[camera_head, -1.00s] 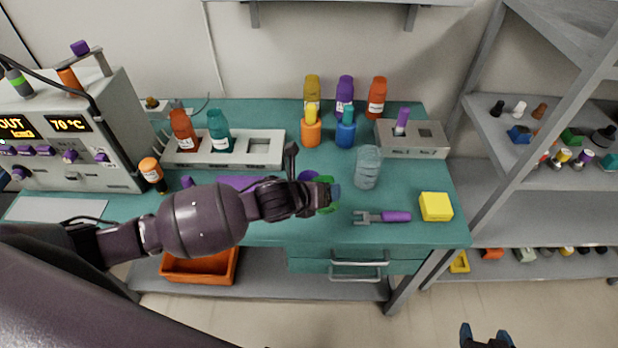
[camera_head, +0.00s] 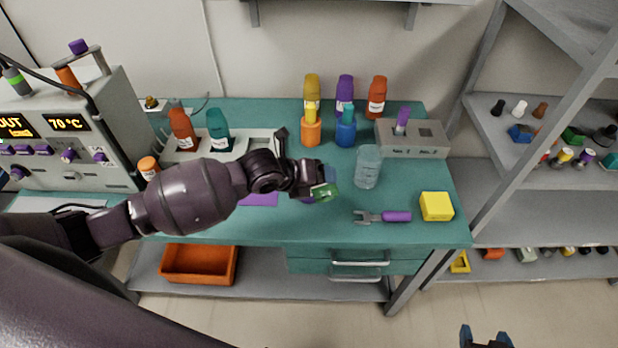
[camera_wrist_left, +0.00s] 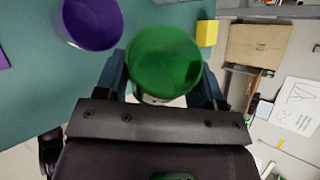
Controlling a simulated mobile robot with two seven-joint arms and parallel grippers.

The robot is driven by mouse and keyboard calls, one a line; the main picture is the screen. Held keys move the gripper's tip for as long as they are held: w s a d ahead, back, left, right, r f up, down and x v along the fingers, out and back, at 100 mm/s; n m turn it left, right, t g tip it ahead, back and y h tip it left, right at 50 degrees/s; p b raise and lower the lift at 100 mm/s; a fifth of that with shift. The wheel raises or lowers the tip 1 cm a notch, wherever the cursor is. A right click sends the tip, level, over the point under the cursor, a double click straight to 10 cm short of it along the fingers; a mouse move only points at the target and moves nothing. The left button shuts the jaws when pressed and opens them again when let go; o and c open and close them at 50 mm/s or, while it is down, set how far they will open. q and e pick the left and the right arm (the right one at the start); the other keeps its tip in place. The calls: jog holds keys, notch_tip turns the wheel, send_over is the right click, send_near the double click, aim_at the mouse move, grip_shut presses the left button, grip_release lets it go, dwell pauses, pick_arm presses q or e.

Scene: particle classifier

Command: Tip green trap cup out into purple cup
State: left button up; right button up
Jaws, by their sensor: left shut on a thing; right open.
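My left gripper (camera_head: 320,184) is shut on the green trap cup (camera_head: 326,193) and holds it over the front middle of the bench. In the left wrist view the green cup (camera_wrist_left: 165,62) sits between the fingers (camera_wrist_left: 162,84), its round mouth facing the camera. The purple cup (camera_wrist_left: 90,20) stands on the bench beside it, apart from it in that picture. In the head view the purple cup (camera_head: 307,199) is mostly hidden by my left gripper and the green cup. My right gripper (camera_head: 487,338) is open and empty at the bottom edge, away from the bench.
A clear beaker (camera_head: 367,167) stands right of the green cup. A purple-handled fork tool (camera_head: 384,216) and a yellow block (camera_head: 436,206) lie at the front right. Orange (camera_head: 311,131) and blue (camera_head: 345,133) holders stand behind. A purple mat (camera_head: 260,199) lies left.

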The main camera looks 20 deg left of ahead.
pick_arm(q)
jog(key=shift+f, duration=0.1)
pick_arm(e)
jog(key=shift+f, duration=0.25)
pick_arm(q)
jog(key=shift+f+n+b, duration=0.2)
jog(key=shift+n+b, duration=0.1)
jog(key=shift+b, duration=0.2)
jog(key=shift+g+h, duration=0.3)
pick_arm(e)
jog(key=shift+s+f, duration=0.55)
jog(key=shift+f, duration=0.3)
jog(key=shift+w+r, duration=0.15)
jog(key=shift+w, duration=0.15)
pick_arm(q)
jog(key=shift+a+r+n+g, duration=0.1)
jog(key=shift+r+n+g, duration=0.05)
jog(key=shift+n+g, duration=0.15)
pick_arm(e)
jog(key=shift+w+r, duration=0.1)
jog(key=shift+w, duration=0.15)
pick_arm(q)
jog(key=shift+w+h+b, duration=0.1)
jog(key=shift+h+b, duration=0.2)
jog(key=shift+h, duration=0.1)
pick_arm(e)
jog(key=shift+s, duration=0.15)
